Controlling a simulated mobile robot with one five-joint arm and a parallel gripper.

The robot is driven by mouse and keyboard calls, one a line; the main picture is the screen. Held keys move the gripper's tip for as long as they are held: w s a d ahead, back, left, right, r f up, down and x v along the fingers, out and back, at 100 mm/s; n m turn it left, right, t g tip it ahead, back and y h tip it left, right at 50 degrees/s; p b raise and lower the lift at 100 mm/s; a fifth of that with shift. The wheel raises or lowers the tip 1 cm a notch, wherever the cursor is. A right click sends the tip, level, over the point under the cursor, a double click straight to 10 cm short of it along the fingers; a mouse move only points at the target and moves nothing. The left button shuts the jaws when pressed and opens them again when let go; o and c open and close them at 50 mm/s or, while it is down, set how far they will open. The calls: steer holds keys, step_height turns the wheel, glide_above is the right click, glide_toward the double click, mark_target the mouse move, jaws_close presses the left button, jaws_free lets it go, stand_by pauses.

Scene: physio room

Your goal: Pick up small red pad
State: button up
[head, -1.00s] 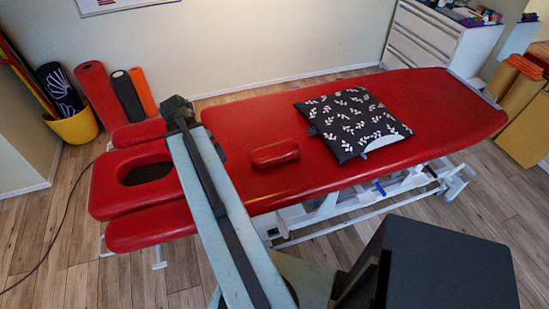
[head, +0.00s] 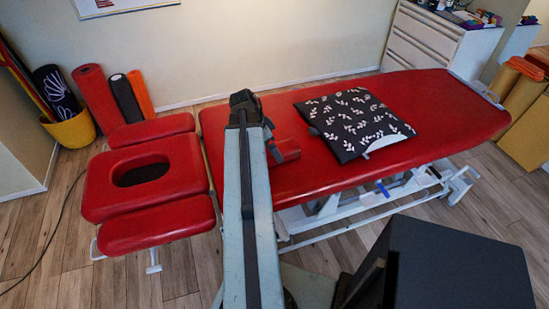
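The small red pad (head: 288,150) lies on the red treatment table (head: 440,105), left of the patterned cushion. My arm crosses in front of it and hides its left part; only its right end shows. My gripper (head: 272,148) is at the far end of the arm, over the table and at the pad's left side in the picture. Part of a dark finger shows beside the pad. I cannot tell whether it touches the pad, or whether it is open or shut.
A black cushion with white leaves (head: 352,122) lies right of the pad. The table's headrest (head: 150,180) with its hole is at the left. Rolled mats (head: 95,97) and a yellow bucket (head: 72,130) stand by the wall. A white drawer cabinet (head: 425,42) stands at the back right.

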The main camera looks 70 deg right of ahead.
steer(key=b+x, duration=0.2)
steer(key=x, duration=0.1)
steer(key=b+x, duration=0.1)
steer(key=shift+w+f, duration=0.2)
steer(key=shift+f, duration=0.15)
steer(key=shift+r, duration=0.2)
steer(key=c, duration=1.6)
steer(key=shift+r, duration=0.1)
step_height(320, 180, up, 10)
steer(key=p, duration=1)
